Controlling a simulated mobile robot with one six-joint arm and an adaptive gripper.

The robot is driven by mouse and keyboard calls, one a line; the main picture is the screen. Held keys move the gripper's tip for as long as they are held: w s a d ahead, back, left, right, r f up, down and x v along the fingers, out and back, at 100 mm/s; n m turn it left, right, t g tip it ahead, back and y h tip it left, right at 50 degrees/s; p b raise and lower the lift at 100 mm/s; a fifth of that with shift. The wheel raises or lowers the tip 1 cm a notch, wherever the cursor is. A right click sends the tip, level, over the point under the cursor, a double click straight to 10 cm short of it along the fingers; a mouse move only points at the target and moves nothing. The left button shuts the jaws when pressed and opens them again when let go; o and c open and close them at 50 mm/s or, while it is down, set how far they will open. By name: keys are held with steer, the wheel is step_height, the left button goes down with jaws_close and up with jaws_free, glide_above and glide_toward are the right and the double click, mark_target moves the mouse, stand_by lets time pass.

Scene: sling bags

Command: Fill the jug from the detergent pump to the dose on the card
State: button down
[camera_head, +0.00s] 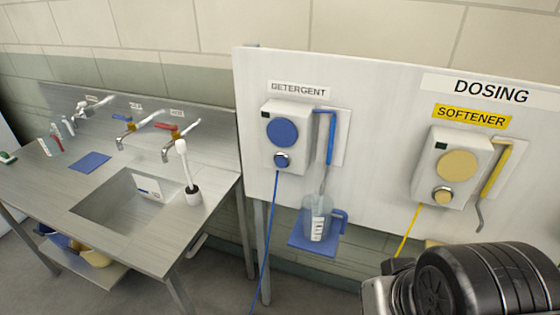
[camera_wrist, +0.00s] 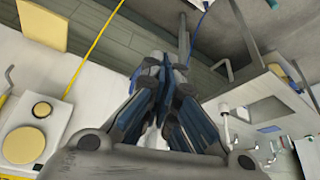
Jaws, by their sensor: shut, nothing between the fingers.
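The clear jug (camera_head: 318,222) with a blue handle and a marked white scale stands upright on a blue shelf (camera_head: 298,243), below the detergent spout (camera_head: 323,180). Its liquid level is too small to tell. The detergent pump (camera_head: 286,135) is a white box with a large blue disc and a smaller blue knob (camera_head: 281,160) below.
The softener pump (camera_head: 457,165), with a yellow disc and spout, is right on the white board (camera_head: 379,155); it also shows in the wrist view (camera_wrist: 30,130). A steel sink bench (camera_head: 60,185) with taps stands left. My dark arm fills the head view's lower right.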

mark_target(281, 162)
steer(key=w+a+t+y+p, duration=0.1)
steer(key=w+a+t+p, duration=0.2)
steer(key=w, duration=0.5)
steer(key=w+a+y+p, duration=0.1)
steer(key=w+a+p, duration=0.2)
steer(key=w+a, duration=0.35)
steer(key=w+a+t+p, duration=0.2)
steer(key=w+p, duration=0.2)
steer(key=w, duration=0.5)
steer(key=w+a+f+t+y+p, duration=0.1)
steer(key=w+a+f+t+p, duration=0.1)
steer(key=a, duration=0.4)
step_height(281, 162, down, 2)
steer(key=shift+w+a+f+n+y+p, duration=0.25)
steer(key=shift+w+n+y+p, duration=0.15)
steer(key=shift+w+p, duration=0.45)
steer(key=shift+w, duration=0.15)
steer(key=w+d, duration=0.3)
steer(key=w, duration=0.5)
steer(key=shift+w+p, duration=0.15)
steer(key=shift+p, duration=0.2)
steer(key=shift+w+d, duration=0.1)
steer(key=shift+w+d+b, duration=0.1)
steer(key=shift+w+b, duration=0.2)
steer(key=shift+b, duration=0.05)
